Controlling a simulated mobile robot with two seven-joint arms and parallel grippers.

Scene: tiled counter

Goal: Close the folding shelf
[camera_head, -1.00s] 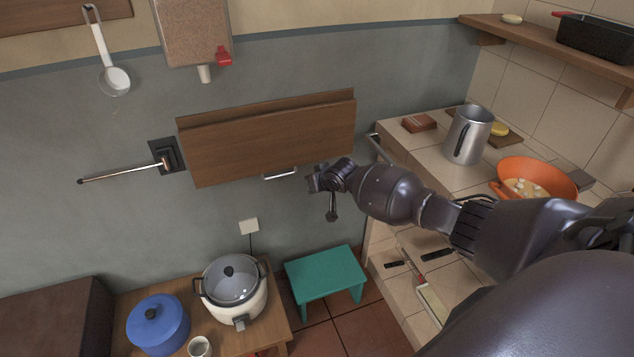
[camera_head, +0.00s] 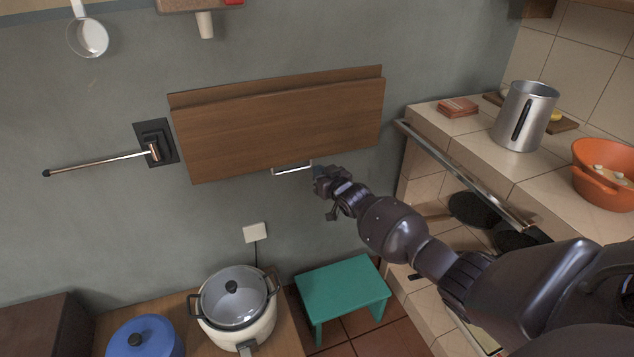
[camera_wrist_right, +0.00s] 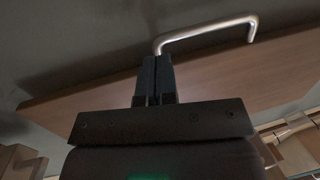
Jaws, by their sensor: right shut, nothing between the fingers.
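The wooden folding shelf (camera_head: 280,125) is on the grey wall, with its front board hanging down nearly flat against the wall. Its metal handle (camera_head: 292,169) is at the board's lower edge. My right gripper (camera_head: 318,176) is just right of the handle and looks shut and empty. In the right wrist view the shut fingers (camera_wrist_right: 157,65) point at the left end of the handle (camera_wrist_right: 205,34), very close to it; I cannot tell whether they touch. The shelf board (camera_wrist_right: 235,75) also shows behind them. My left gripper is not in view.
A metal lever (camera_head: 95,164) sticks out from the wall left of the shelf. The tiled counter (camera_head: 470,135) with a rail (camera_head: 465,175), metal pitcher (camera_head: 525,115) and orange pot (camera_head: 603,180) is at right. A green stool (camera_head: 342,287) and rice cooker (camera_head: 235,300) stand below.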

